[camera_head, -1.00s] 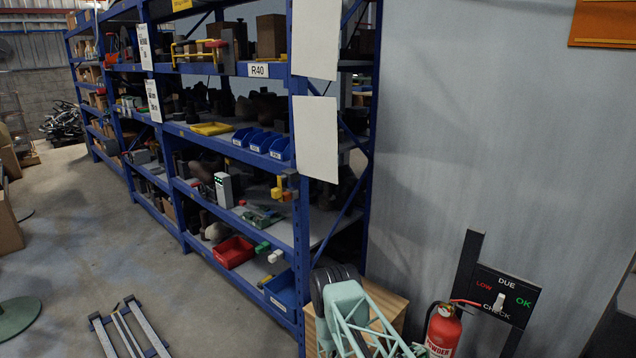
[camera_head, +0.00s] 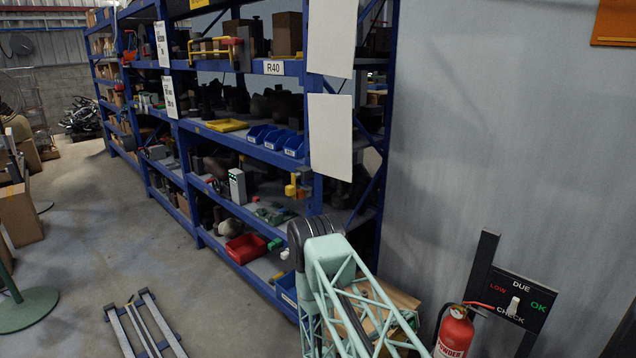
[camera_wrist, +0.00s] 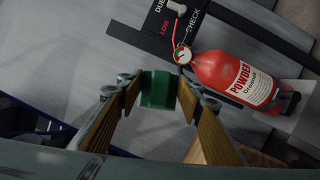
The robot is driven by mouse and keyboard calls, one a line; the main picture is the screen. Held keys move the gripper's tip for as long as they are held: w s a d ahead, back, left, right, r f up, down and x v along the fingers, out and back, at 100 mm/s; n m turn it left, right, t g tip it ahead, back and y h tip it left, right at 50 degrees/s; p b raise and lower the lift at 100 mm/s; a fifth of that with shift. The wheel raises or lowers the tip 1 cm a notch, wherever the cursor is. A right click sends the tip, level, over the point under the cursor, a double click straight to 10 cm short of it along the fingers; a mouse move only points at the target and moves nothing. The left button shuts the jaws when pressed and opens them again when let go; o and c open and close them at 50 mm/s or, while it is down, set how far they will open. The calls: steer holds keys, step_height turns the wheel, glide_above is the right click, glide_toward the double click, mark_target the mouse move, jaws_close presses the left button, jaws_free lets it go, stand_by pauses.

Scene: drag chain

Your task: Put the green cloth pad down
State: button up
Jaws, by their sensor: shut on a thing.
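My gripper (camera_wrist: 157,100) shows in the wrist view with its two wood-coloured fingers on either side of the green cloth pad (camera_wrist: 158,89). The fingers are shut on the pad, which sits between their tips. In the wrist view a red fire extinguisher (camera_wrist: 222,78) lies just to the right of the pad, apart from it. In the head view my pale green arm rises at the bottom middle, and neither the gripper nor the held pad can be made out there.
A blue shelf rack (camera_head: 291,175) holds blue bins, a yellow tray (camera_head: 227,125) and a red bin (camera_head: 245,248). A cardboard box (camera_head: 398,300) stands behind my arm. The fire extinguisher (camera_head: 454,333) and a DUE/CHECK board (camera_head: 510,300) are at the right. Grey rails (camera_head: 145,325) lie on the floor; floor around them is clear.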

steer(key=a+r+t, duration=0.1)
steer(key=a+r, duration=0.3)
steer(key=r, duration=0.3)
steer(key=s+a+r+n+t+y, duration=0.1)
steer(key=a+r, duration=0.3)
steer(key=r, duration=0.4)
steer(key=shift+s+a+n, duration=0.15)
steer(key=shift+a+n, duration=0.05)
steer(key=shift+n, duration=0.1)
